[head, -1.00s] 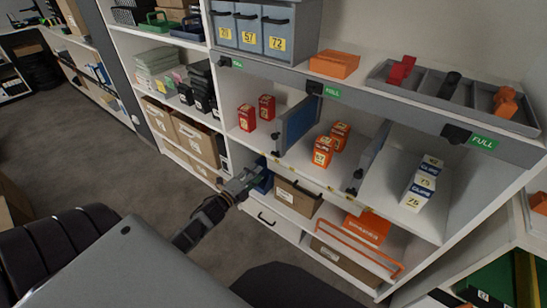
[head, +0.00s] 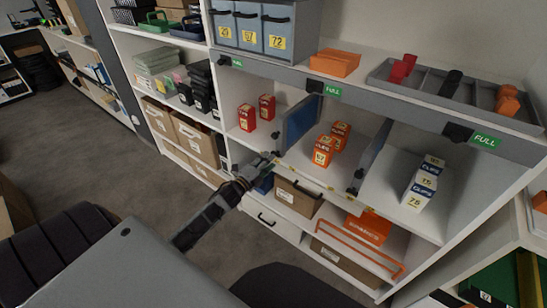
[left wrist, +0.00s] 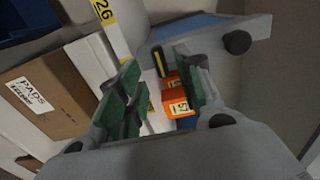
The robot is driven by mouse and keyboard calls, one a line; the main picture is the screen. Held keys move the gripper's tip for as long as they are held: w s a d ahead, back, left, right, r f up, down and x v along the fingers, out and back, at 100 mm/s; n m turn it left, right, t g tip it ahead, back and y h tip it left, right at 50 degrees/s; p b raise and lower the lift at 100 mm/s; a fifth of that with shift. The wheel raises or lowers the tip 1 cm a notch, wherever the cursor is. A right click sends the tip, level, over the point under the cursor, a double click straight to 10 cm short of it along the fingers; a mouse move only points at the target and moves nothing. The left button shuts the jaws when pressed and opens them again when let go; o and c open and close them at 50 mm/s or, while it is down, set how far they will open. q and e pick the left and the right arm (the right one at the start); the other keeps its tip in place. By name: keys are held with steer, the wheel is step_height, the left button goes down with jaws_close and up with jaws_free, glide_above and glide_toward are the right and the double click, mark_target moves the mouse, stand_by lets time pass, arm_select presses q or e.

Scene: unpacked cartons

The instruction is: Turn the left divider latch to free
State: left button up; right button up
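The left divider (head: 300,120) is a blue panel with a grey edge, standing upright on the middle shelf between red boxes and orange boxes. A small dark latch knob (head: 276,135) sits at its lower front edge. In the left wrist view, a dark round knob (left wrist: 237,42) shows on a grey and blue panel, beyond the fingers. My left gripper (head: 265,160) is just below the latch at the shelf's front edge and appears apart from it. Its green-padded fingers (left wrist: 160,95) are open, with nothing held between them. My right gripper is not in view.
Orange boxes (head: 323,151) stand right of the divider, red boxes (head: 247,117) left. Another divider (head: 370,155) stands farther right. A brown carton (head: 297,197) sits on the shelf below my gripper. The upper beam carries black knobs (head: 315,87) and green FULL labels (head: 333,91).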

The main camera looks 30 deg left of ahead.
arm_select(q)
steer(key=shift+w+d, duration=0.2)
steer(key=shift+w, duration=2)
jaws_close()
